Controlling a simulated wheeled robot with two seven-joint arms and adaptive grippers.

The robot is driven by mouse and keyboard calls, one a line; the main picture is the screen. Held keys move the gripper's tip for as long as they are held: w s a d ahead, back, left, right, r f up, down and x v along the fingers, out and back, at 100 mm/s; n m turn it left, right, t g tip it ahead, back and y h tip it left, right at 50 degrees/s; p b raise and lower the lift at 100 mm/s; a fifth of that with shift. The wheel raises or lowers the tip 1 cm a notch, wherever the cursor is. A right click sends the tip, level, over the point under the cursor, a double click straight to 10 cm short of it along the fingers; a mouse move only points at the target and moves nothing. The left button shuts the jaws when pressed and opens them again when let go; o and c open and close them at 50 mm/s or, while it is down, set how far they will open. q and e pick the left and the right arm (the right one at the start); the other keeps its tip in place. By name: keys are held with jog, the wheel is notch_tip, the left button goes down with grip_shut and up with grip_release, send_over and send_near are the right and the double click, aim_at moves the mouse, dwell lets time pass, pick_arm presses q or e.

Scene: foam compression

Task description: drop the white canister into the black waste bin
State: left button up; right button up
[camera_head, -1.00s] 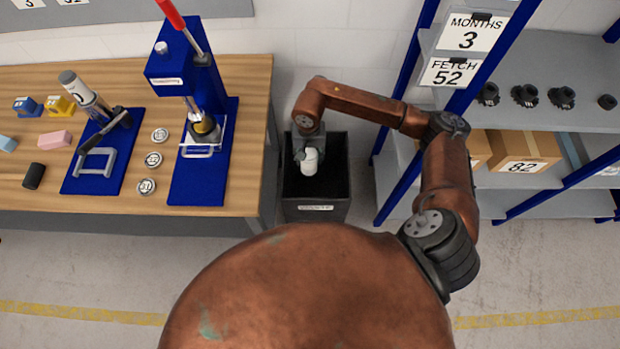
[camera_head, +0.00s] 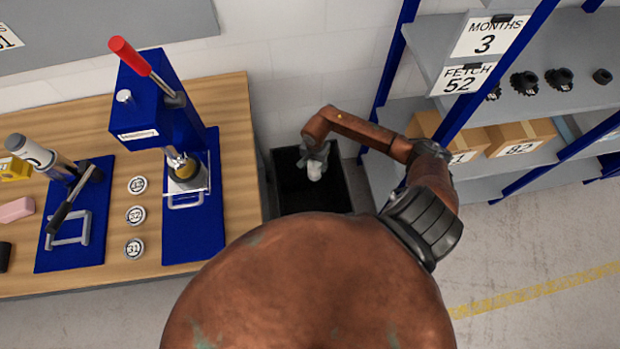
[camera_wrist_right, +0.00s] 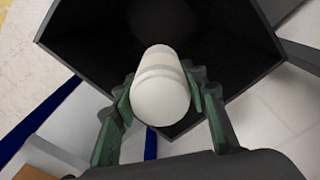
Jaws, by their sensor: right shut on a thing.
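The white canister (camera_head: 314,171) is in the grip of my right gripper (camera_head: 313,158), over the black waste bin (camera_head: 281,188). In the right wrist view the canister (camera_wrist_right: 160,88) sits between the two greenish fingers of my right gripper (camera_wrist_right: 160,100), which touch its sides. The dark inside of the bin (camera_wrist_right: 262,60) opens behind and below the canister. From these views I cannot tell whether the canister's lower end is below the rim. My left gripper is not in view.
The wooden workbench (camera_head: 236,120), with a blue press (camera_head: 160,105), stands left of the bin. A grey shelf rack with blue posts (camera_head: 393,60) stands right of it, holding cardboard boxes (camera_head: 520,135). A white wall is behind the bin.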

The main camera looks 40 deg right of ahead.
aim_at(314, 162)
notch_tip(314, 162, down, 2)
jog(key=shift+f+b, duration=0.1)
jog(key=shift+b, duration=0.25)
jog(key=shift+f, duration=0.25)
jog(key=o, duration=1.2)
jog(key=shift+r, duration=0.25)
notch_tip(314, 162, up, 7)
jog(key=shift+a+r, duration=0.1)
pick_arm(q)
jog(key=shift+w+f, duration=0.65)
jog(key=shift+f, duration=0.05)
